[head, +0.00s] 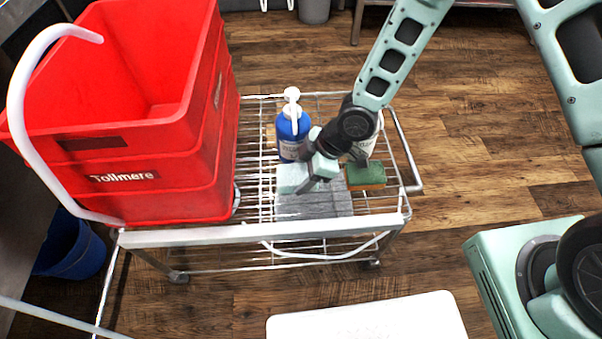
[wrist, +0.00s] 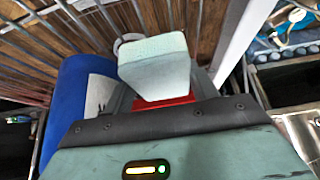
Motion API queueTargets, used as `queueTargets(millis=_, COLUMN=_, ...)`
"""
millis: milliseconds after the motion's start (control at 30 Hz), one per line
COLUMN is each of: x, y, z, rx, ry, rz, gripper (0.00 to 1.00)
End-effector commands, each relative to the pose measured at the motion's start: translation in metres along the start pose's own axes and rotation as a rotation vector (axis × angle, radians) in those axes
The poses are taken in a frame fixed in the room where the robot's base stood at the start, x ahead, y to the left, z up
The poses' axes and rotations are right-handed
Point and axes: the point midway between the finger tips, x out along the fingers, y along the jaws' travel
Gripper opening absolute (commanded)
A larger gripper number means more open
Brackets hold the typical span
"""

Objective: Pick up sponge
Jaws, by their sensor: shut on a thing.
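My gripper (head: 312,174) is low over the right part of the wire cart, pointing down and to the left. It is shut on a pale mint, block-shaped sponge (head: 292,179), which shows in front of the jaws in the wrist view (wrist: 155,65). The sponge is over or beside a grey ribbed mat; I cannot tell if it touches it. A second sponge (head: 366,176), green and brown, lies to the right of the gripper, near the cart's right end. The fingertips are mostly hidden in the wrist view.
A blue bottle with a white pump (head: 291,130) stands close behind the gripper. A white container (head: 375,138) is partly hidden by my arm. A large red crate (head: 130,170) fills the cart's left side. A grey mat (head: 315,205) lies near the front rail (head: 260,232).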

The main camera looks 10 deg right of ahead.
Motion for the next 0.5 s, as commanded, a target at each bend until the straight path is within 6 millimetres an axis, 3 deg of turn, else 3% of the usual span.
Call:
queueTargets(millis=333, x=-0.053, y=0.000, z=-0.030, rx=0.000, ry=0.001, rz=0.001, gripper=0.37)
queueTargets(millis=500, x=-0.060, y=-0.028, z=-0.003, rx=-0.001, ry=-0.004, rz=-0.004, gripper=0.37)
